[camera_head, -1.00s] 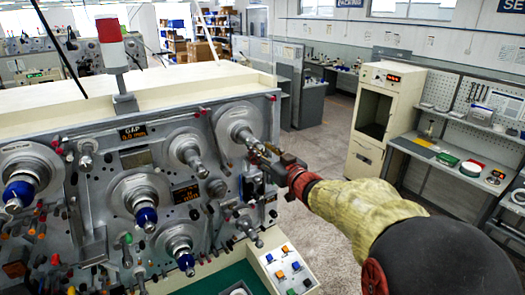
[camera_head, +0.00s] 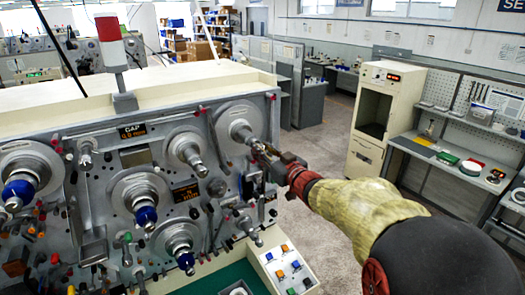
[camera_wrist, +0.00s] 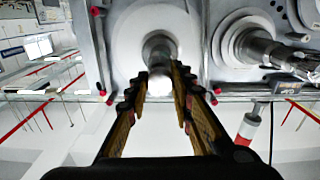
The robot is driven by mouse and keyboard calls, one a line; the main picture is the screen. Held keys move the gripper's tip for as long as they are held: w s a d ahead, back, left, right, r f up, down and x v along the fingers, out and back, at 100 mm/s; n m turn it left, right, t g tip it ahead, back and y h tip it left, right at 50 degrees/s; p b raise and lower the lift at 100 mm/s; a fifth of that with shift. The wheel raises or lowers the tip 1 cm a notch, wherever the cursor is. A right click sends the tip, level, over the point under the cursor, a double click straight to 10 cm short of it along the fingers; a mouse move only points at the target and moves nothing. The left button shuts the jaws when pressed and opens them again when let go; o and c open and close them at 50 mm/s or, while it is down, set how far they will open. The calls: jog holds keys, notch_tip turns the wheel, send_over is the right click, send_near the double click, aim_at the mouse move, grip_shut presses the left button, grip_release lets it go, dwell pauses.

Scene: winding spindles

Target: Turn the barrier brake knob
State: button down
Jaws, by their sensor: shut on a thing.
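The winding machine panel (camera_head: 105,180) shows at the left in the head view. Its upper right spindle has a pale round disc (camera_head: 229,113) and a silver shaft pointing out. My gripper (camera_head: 257,147) is at the outer end of this shaft. In the wrist view my two fingers (camera_wrist: 162,80) lie on either side of the shaft's bright round knob (camera_wrist: 161,84), shut on it. The contact itself is partly hidden by the fingers. No label shows that names this knob as the barrier brake knob.
Another silver spindle (camera_head: 187,150) stands left of my gripper, and blue-collared spindles (camera_head: 145,215) sit lower left. A button box (camera_head: 283,268) is below. A red and white beacon (camera_head: 110,45) stands on top. The floor at right is clear up to a cream cabinet (camera_head: 375,115).

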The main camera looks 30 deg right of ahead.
jog(key=n+b, duration=0.1)
jog(key=b, duration=0.1)
jog(key=shift+f+n+b, duration=0.2)
jog(key=shift+n+b, duration=0.1)
jog(key=shift+n, duration=0.1)
jog(key=shift+r+n, duration=0.1)
jog(key=shift+n, duration=0.2)
jog(key=c, duration=1.5)
grip_release()
jog(key=shift+c, duration=0.2)
jog(key=shift+r, duration=0.1)
jog(key=s, duration=1.2)
jog(key=shift+d, duration=0.2)
